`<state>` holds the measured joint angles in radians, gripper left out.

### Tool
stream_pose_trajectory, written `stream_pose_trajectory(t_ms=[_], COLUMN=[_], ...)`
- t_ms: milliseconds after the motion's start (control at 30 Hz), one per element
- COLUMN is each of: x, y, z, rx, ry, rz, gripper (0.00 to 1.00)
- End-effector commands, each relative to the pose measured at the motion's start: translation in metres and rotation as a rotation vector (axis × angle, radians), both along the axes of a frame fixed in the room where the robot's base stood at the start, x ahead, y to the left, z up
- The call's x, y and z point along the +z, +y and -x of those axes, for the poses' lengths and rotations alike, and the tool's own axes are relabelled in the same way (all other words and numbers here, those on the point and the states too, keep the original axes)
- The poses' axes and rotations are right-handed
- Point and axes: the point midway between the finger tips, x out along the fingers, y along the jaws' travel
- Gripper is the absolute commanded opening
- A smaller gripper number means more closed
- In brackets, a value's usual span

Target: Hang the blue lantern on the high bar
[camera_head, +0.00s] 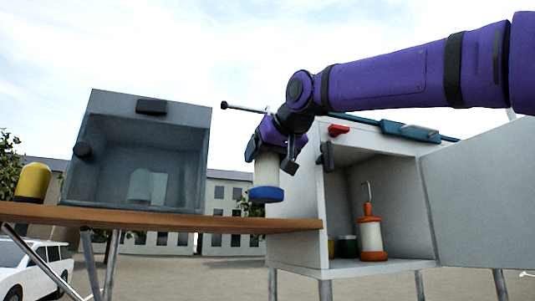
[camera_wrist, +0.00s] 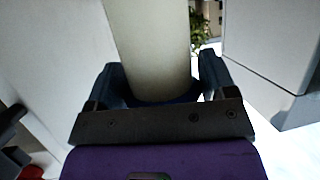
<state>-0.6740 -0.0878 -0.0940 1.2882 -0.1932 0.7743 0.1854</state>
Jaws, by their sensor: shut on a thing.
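The blue lantern (camera_head: 266,194) hangs upright below my gripper (camera_head: 272,152) in the head view, with a white body and a blue base. In the wrist view its pale cylinder (camera_wrist: 150,50) stands between the two fingers of my gripper (camera_wrist: 155,90), which is shut on it. A thin light bar (camera_head: 245,108) with a dark knob at its left end shows behind and above my gripper. The rest of the bar is hidden by my arm. The lantern's hook is not visible, and I cannot tell whether it touches the bar.
An open white cabinet (camera_head: 311,215) stands at the right, holding an orange lantern (camera_head: 371,238) with a hook. A grey box (camera_head: 195,106) and a yellow object (camera_head: 33,181) stand on the wooden table (camera_head: 230,219) at the left. A teal object (camera_head: 408,131) lies on the cabinet top.

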Motion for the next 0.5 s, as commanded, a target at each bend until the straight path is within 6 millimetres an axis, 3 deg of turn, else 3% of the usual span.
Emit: stream_pose_trajectory(t_ms=[167,200,267,500], x=[0.0004,0.0004,0.0004,0.0003], y=[-0.0002,-0.0002,-0.0002,-0.0004], z=[0.0002,0.0002,0.0002,0.0005], rx=[0.000,0.000,0.000,0.000], ry=[-0.001,-0.001,-0.001,0.000], rz=[0.000,0.000,0.000,0.000], gripper=[0.47,0.84,0.98,1.00])
